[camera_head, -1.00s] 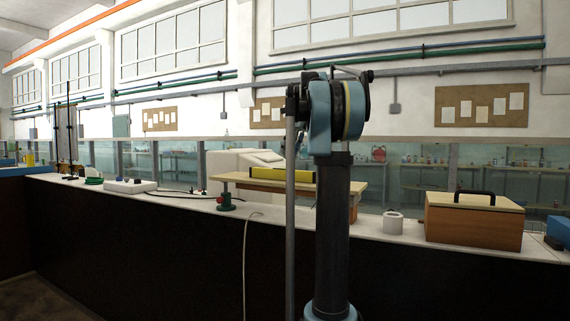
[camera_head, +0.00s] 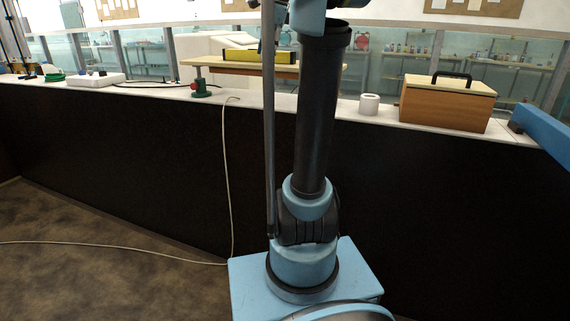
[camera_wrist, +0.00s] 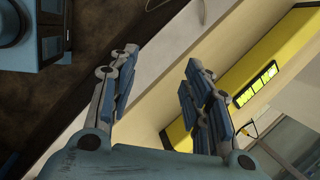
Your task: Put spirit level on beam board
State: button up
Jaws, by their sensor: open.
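The yellow spirit level (camera_head: 262,57) shows in the head view on or just behind a pale wooden board (camera_head: 212,64), which I take to be the beam board; my arm hides part of both. In the wrist view the level (camera_wrist: 228,85) runs diagonally on the right, with a bright yellow-green vial window. The pale board surface (camera_wrist: 172,70) lies along its left side. My gripper (camera_wrist: 160,58) is open and empty, its fingers apart over the pale surface. The right finger overlaps the level in the picture; I cannot tell if they touch. The gripper is out of the head view.
A wooden box with a black handle (camera_head: 447,103) and a white roll (camera_head: 369,104) stand right of the board on the white ledge. A cable (camera_head: 226,170) hangs down to the floor.

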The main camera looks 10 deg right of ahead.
jog(key=s+f+n+h, duration=0.1)
jog(key=s+f+n, duration=0.8)
jog(key=s+f, duration=0.6)
jog(key=s+f+n+h, duration=0.1)
jog(key=s+f+n, duration=0.8)
jog(key=s+f, duration=0.6)
notch_tip(320, 180, down, 8)
jog(key=shift+a+f+h, duration=0.2)
jog(key=shift+a+h, duration=0.1)
jog(key=shift+a, duration=0.1)
jog(key=shift+w, duration=0.1)
jog(key=shift+w+f, duration=0.2)
jog(key=shift+w, duration=0.25)
